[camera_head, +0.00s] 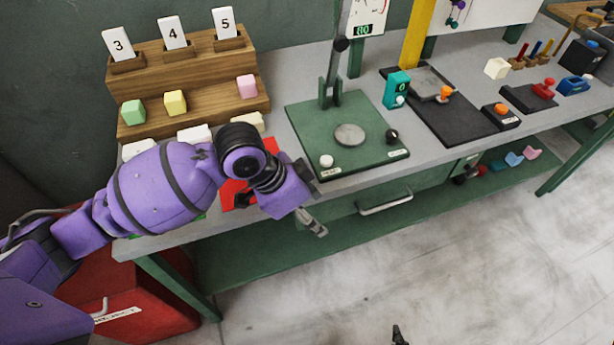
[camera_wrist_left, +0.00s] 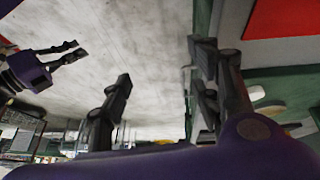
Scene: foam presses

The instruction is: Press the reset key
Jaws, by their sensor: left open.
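A round white key (camera_head: 326,161) sits at the front left corner of a green press base (camera_head: 300,125). Its label is too small to read, so I cannot confirm that it is the reset key. My left gripper (camera_head: 316,226) hangs in front of the bench edge, below and left of the white key and apart from it. In the left wrist view my left gripper (camera_wrist_left: 161,65) is open and empty, with floor between its fingers. My right gripper (camera_wrist_left: 80,48) shows at the left of that view, its fingers apart and empty.
The press base also carries a black knob (camera_head: 392,136), a metal disc (camera_head: 349,134) and an upright lever (camera_head: 335,80). My left arm partly covers a red piece (camera_head: 232,190). A wooden rack (camera_head: 190,70) stands behind it. A drawer handle (camera_head: 385,203) juts out below the bench.

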